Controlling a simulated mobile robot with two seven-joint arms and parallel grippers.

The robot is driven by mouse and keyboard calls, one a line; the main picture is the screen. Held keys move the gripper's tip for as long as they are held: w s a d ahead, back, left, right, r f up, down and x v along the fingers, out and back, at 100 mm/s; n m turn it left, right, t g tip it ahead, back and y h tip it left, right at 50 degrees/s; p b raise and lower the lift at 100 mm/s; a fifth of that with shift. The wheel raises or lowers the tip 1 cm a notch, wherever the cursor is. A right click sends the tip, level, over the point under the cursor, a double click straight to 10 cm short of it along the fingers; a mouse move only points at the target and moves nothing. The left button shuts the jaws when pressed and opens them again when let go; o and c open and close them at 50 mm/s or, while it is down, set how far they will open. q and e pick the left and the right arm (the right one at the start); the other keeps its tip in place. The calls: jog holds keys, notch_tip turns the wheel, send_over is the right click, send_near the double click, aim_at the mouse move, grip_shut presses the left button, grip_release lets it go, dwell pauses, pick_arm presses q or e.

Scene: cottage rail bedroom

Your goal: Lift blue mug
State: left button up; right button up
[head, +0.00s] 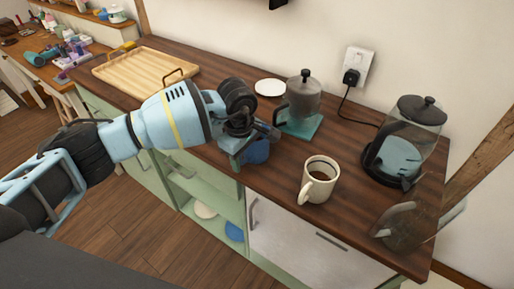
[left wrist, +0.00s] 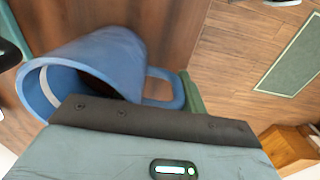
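The blue mug (head: 258,152) stands on the dark wooden counter (head: 345,222) near its front edge, partly hidden by my left gripper (head: 249,142). My left gripper is right at the mug, with a finger on its near left side. In the left wrist view, the mug (left wrist: 105,62) shows its open rim at the left and its handle (left wrist: 168,88) at the right. A dark-edged finger crosses in front of its lower part. The other finger's contact is hidden, so I cannot tell whether the gripper grips it. My right gripper is not in view.
A cream mug of dark liquid (head: 319,181) stands right of the blue mug. Behind are a grey pot (head: 304,98) on a teal mat, and a white plate (head: 270,88). A kettle (head: 404,143) and glass jug (head: 404,228) stand right. A wooden tray (head: 140,72) lies left.

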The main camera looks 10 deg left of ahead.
pick_arm(q)
grip_shut()
jog(key=shift+r, duration=0.25)
jog(key=shift+r, duration=4.75)
jog(key=shift+r, duration=0.1)
